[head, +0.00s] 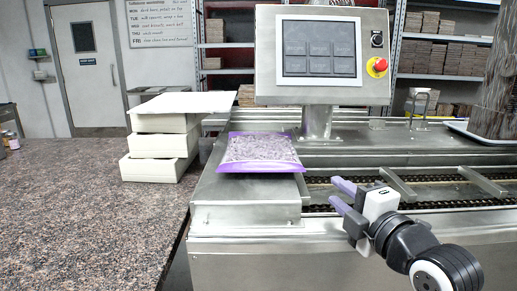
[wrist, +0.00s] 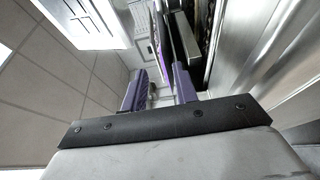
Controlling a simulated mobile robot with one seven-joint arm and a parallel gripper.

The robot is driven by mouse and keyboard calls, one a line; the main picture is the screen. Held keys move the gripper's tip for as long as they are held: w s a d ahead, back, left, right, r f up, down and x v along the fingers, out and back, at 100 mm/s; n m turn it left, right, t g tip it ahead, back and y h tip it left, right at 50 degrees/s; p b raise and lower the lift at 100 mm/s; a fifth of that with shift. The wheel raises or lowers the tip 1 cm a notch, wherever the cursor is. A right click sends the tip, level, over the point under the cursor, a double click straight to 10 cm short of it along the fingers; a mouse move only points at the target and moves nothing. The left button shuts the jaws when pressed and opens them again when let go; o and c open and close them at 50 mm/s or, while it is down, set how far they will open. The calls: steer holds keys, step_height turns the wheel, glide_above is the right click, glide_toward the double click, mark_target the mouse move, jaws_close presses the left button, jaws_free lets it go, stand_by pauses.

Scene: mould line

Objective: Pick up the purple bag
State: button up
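The purple bag (head: 260,152) lies flat on the left end of the steel machine, below the control screen. It has purple edges and a clear middle full of pale, purplish bits. My gripper (head: 339,196) is to the right of the bag and nearer to me, over the chain conveyor and apart from the bag. Its two purple fingers are spread with nothing between them. In the wrist view my gripper (wrist: 160,92) also shows its fingers apart. A thin purple strip shows beyond them in that view, but I cannot tell if it is the bag.
A control panel (head: 322,57) with a red stop button stands behind the bag. White stacked boxes (head: 160,153) stand left of it on a speckled counter (head: 85,215). The chain conveyor (head: 420,190) with metal crossbars runs to the right. Shelves of brown blocks stand behind.

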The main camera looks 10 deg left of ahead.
steer(key=p+x, duration=0.3)
steer(key=x, duration=0.9)
steer(key=shift+w+r, duration=0.1)
steer(key=shift+r, duration=0.05)
steer(key=shift+w+a, duration=0.25)
steer(key=shift+w, duration=0.15)
jaws_close()
